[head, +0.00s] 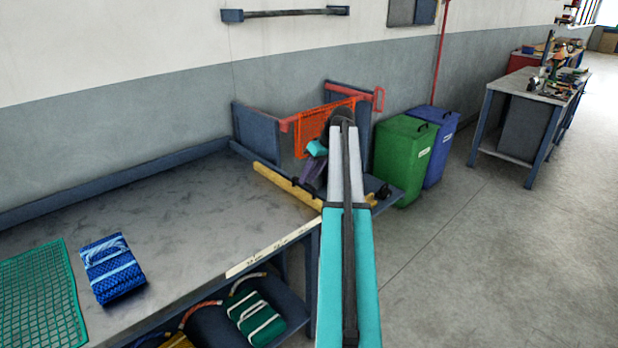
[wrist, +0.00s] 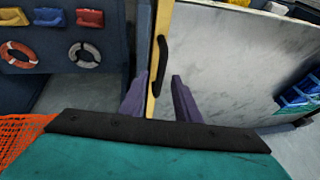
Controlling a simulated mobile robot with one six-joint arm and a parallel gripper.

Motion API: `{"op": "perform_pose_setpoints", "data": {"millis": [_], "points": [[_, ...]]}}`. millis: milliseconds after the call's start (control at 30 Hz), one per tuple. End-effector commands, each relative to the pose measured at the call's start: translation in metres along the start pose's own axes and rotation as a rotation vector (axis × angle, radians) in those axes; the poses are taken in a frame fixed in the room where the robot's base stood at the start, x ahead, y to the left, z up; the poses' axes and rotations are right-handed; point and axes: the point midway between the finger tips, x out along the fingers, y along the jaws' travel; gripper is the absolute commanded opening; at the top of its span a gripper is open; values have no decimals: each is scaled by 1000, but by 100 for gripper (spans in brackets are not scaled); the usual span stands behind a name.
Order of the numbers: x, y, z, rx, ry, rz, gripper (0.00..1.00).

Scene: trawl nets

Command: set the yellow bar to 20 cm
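The yellow bar (head: 284,187) lies slanting across the far right end of the grey workbench in the head view. In the wrist view the yellow bar (wrist: 160,30) runs upright in the picture, with a dark curved handle (wrist: 160,65) on it. My gripper (head: 312,178) is above the bar's right part, partly hidden behind my arm. In the wrist view my gripper (wrist: 158,88) is open, its purple fingers on either side of the bar's line, with nothing clearly held. I cannot tell whether they touch the bar. A pale strip with small unreadable marks (head: 272,248) runs along the bench's front edge.
Orange netting (head: 318,125) hangs on a red-railed frame just behind my gripper. Green (head: 405,158) and blue (head: 442,150) bins stand to the right. A blue folded net (head: 112,268) and green mesh (head: 42,298) lie on the bench (head: 190,205). The floor at right is clear.

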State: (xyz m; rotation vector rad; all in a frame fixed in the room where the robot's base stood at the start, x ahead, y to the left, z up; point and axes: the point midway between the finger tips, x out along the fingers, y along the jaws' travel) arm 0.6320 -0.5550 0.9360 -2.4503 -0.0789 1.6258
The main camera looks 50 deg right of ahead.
Motion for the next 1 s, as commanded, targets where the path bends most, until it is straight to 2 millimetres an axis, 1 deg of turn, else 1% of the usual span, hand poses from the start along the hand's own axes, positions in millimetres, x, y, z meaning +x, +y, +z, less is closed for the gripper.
{"op": "perform_pose_setpoints", "data": {"millis": [100, 200, 467, 500, 667, 1000], "points": [[8, 0, 0, 0, -1, 0, 29], [11, 0, 0, 0, 0, 0, 29], [12, 0, 0, 0, 0, 0, 29], [12, 0, 0, 1, 0, 0, 28], [12, 0, 0, 1, 0, 0, 1], [11, 1, 1, 3, 1, 1, 0]]}}
